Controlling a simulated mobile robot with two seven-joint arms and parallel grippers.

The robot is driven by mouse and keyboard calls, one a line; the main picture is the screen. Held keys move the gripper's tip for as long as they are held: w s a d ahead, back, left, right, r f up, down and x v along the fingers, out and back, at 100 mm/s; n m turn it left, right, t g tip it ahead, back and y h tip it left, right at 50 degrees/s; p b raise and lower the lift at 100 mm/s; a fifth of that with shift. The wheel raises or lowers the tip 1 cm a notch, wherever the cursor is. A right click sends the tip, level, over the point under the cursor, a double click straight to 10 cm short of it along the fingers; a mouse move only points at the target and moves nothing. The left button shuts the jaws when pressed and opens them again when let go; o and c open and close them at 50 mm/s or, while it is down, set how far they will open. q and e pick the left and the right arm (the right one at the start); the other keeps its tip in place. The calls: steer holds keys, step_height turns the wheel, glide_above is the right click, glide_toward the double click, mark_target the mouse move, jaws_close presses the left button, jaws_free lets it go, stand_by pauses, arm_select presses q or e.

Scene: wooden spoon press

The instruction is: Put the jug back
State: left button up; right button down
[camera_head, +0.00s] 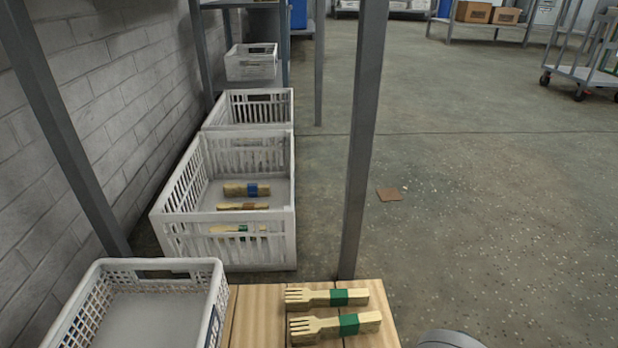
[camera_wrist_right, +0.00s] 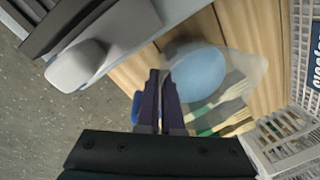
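In the right wrist view a clear jug (camera_wrist_right: 200,75) with a pale blue inside is just beyond my right gripper (camera_wrist_right: 159,72). The gripper's two dark fingers are close together at the jug's near side and look shut on its handle, which they mostly hide. A small blue piece (camera_wrist_right: 135,108) shows left of the fingers. The jug is over the wooden bench top (camera_wrist_right: 265,60); I cannot tell whether it touches it. Neither gripper nor the jug shows in the head view.
Two green-banded wooden fork bundles (camera_head: 329,297) (camera_head: 335,325) lie on the bench. A white crate (camera_head: 160,265) stands left of them. Another crate (camera_head: 275,220) beyond holds several bundles. Grey shelf posts (camera_head: 363,140) rise beside the bench. A pale machine part (camera_wrist_right: 90,62) is near the jug.

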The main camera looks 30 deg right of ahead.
steer(key=c, duration=1.1)
jaws_free()
steer(key=shift+o, duration=0.2)
steer(key=shift+r, duration=0.1)
step_height(320, 180, up, 28)
steer(key=d+n+t+p, duration=0.1)
steer(key=n+t+p, duration=0.1)
steer(key=n+p, duration=0.8)
steer(key=n, duration=0.5)
steer(key=shift+s+d+r+n+t, duration=0.15)
steer(key=shift+s+d+n+t, duration=0.15)
steer(key=shift+s+d+n, duration=0.1)
